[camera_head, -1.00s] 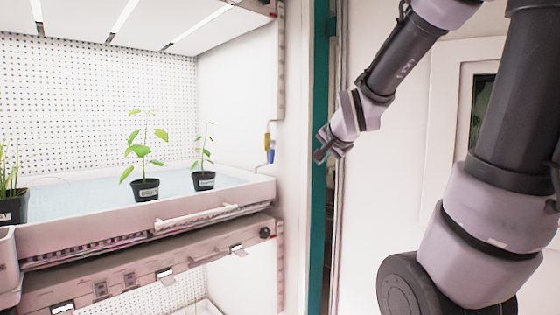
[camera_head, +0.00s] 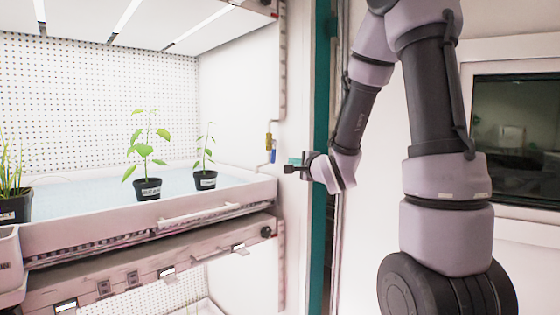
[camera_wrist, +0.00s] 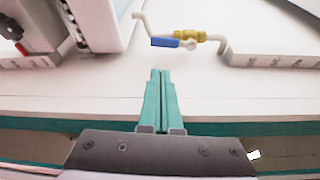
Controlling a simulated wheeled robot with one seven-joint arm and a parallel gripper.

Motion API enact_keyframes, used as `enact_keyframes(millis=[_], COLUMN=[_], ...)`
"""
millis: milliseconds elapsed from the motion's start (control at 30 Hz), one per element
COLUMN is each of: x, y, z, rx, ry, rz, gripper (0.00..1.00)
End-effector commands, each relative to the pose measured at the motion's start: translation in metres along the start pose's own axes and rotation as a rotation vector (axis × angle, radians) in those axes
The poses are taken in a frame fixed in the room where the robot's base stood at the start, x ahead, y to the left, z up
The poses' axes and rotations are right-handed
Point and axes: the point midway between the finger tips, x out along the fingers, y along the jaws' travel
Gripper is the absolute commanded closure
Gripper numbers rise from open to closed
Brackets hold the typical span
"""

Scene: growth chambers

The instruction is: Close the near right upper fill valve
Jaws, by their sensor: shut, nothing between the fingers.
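The fill valve has a yellow body (camera_wrist: 187,35) and a blue lever handle (camera_wrist: 170,42) on a thin pale pipe. In the wrist view the lever lies roughly along the pipe and points left. In the head view the valve (camera_head: 270,146) is small, on the chamber's right side wall just above the tray's right end. My gripper (camera_wrist: 160,73) is shut and empty, its two teal fingers together and pointing toward the valve. A gap of pale surface shows between the fingertips and the lever. In the head view my gripper (camera_head: 290,163) is just right of the valve.
A white tray (camera_head: 90,236) with several potted plants fills the shelf at left. A teal door-frame post (camera_head: 319,240) stands behind my gripper. A lower shelf rail (camera_head: 130,277) runs beneath the tray. A dark window (camera_head: 515,130) is at right.

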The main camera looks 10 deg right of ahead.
Motion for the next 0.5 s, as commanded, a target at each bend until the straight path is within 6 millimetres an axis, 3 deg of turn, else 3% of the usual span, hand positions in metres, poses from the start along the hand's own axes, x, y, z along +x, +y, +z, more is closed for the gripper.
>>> enact_keyframes(millis=[267,500], x=[0.006,0.046], y=[0.0,0.001], z=[-0.001,0.0], rx=[0.0,0.0], ry=[0.001,0.001], rz=[0.001,0.002], gripper=[1.0,1.0])
